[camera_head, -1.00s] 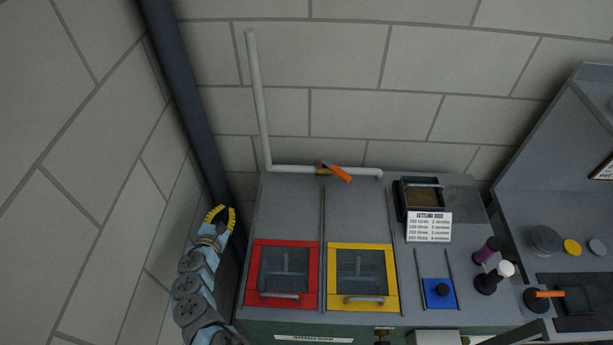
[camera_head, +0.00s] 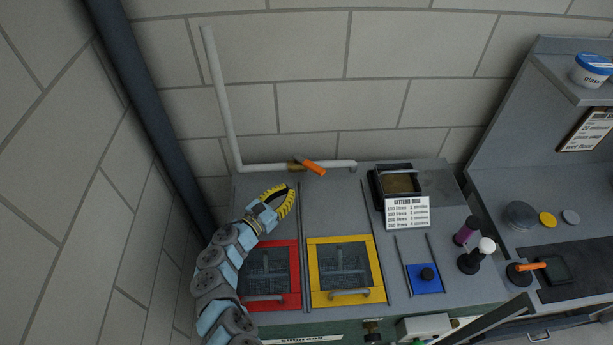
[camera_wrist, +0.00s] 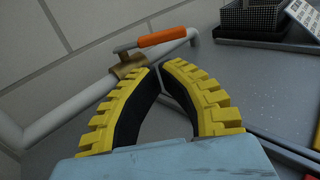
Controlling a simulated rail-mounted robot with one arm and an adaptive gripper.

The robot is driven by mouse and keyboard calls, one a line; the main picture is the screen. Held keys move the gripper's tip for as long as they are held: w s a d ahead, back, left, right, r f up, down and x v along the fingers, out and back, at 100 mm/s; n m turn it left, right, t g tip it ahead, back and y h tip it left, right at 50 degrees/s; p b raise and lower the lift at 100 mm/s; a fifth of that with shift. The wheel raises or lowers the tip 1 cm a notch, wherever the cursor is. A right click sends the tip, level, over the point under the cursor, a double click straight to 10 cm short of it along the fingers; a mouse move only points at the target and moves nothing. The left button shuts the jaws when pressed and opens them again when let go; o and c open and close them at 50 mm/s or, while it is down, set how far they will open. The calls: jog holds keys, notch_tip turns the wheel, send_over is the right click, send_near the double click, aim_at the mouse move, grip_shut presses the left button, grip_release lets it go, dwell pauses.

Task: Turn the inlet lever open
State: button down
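The inlet lever (camera_head: 313,167) has an orange handle on a brass valve (camera_head: 296,164) in the white pipe (camera_head: 262,167) at the back of the grey bench. The handle slants down to the right in the head view. In the wrist view the orange handle (camera_wrist: 162,38) lies roughly along the pipe, beyond my fingertips. My gripper (camera_head: 287,194), with yellow ribbed fingers, is in front of and left of the lever, apart from it. In the wrist view my gripper (camera_wrist: 160,70) has its fingertips near each other with a small gap, and nothing is held.
A red-framed hatch (camera_head: 295,275) and a yellow-framed hatch (camera_head: 378,270) lie on the bench top. A black settling box (camera_head: 376,190) with a sign (camera_head: 408,213) stands right of the lever. A dark post (camera_head: 150,120) rises at the left.

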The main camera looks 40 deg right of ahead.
aim_at(309, 164)
jog(key=d, duration=0.2)
jog(key=d+b, duration=0.1)
jog(key=d, duration=0.1)
jog(key=w+d+b, duration=0.1)
jog(key=d, duration=0.1)
jog(key=shift+f, duration=0.15)
jog(key=shift+w+d+b, duration=0.2)
jog(key=shift+d+b, duration=0.45)
jog(key=shift+d, duration=0.7)
